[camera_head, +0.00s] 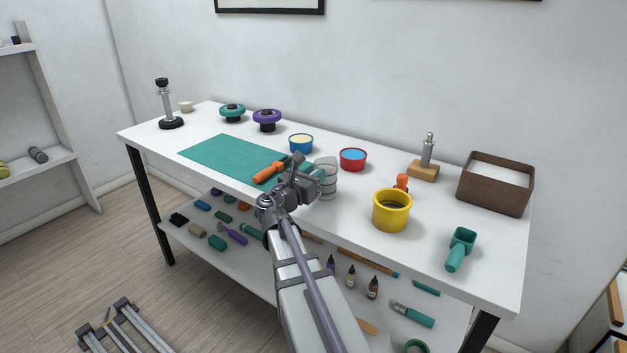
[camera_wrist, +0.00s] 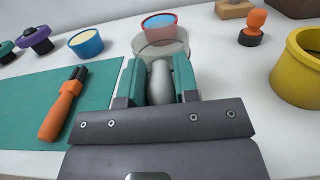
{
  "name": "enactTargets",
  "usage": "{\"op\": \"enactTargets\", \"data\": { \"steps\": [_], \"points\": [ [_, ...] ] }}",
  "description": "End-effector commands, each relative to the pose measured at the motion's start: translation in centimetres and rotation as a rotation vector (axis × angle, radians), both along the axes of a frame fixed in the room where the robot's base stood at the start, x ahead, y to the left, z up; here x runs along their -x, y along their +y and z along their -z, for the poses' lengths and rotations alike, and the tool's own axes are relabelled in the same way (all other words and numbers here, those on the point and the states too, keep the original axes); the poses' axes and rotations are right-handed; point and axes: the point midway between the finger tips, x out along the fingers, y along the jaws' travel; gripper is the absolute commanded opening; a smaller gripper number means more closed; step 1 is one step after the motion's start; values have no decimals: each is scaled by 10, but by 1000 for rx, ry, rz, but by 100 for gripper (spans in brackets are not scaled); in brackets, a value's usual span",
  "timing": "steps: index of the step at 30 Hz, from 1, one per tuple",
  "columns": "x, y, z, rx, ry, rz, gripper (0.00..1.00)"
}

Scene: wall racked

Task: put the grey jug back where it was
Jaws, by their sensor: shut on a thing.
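The grey jug (camera_head: 327,183) looks pale and partly see-through, with darker bands, in the head view. It appears upright over the middle of the table, to the right of the green mat (camera_head: 225,155). In the wrist view the jug's round rim (camera_wrist: 176,47) is just beyond my fingertips. My gripper (camera_head: 312,174) is shut on a pale grey part of the jug, seemingly its handle (camera_wrist: 160,84), between two teal fingers (camera_wrist: 159,80). The jug's base is partly hidden, so I cannot tell whether it touches the table.
An orange-handled tool (camera_head: 269,172) lies on the mat. A blue bowl (camera_head: 301,143) and red bowl (camera_head: 353,159) stand behind the jug. A yellow pot (camera_head: 391,212) and orange-topped stamp (camera_head: 402,182) are to the right. White table (camera_head: 340,215) is bare between jug and pot.

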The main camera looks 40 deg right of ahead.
Motion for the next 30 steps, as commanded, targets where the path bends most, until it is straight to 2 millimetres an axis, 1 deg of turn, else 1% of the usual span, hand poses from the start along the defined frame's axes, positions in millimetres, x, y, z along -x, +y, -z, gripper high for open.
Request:
{"op": "enactTargets", "data": {
  "steps": [4, 5, 12, 18, 21, 23, 26, 30],
  "points": [
    [0, 0, 5, 0, 0, 0, 0],
    [0, 0, 3, 0, 0, 0, 32],
    [0, 0, 3, 0, 0, 0, 54],
    [0, 0, 2, 0, 0, 0, 54],
    [0, 1, -4, 0, 0, 0, 54],
    [4, 10, 0, 0, 0, -1, 54],
    [10, 32, 2, 0, 0, -3, 54],
    [21, 70, 4, 0, 0, -5, 54]
  ]
}}
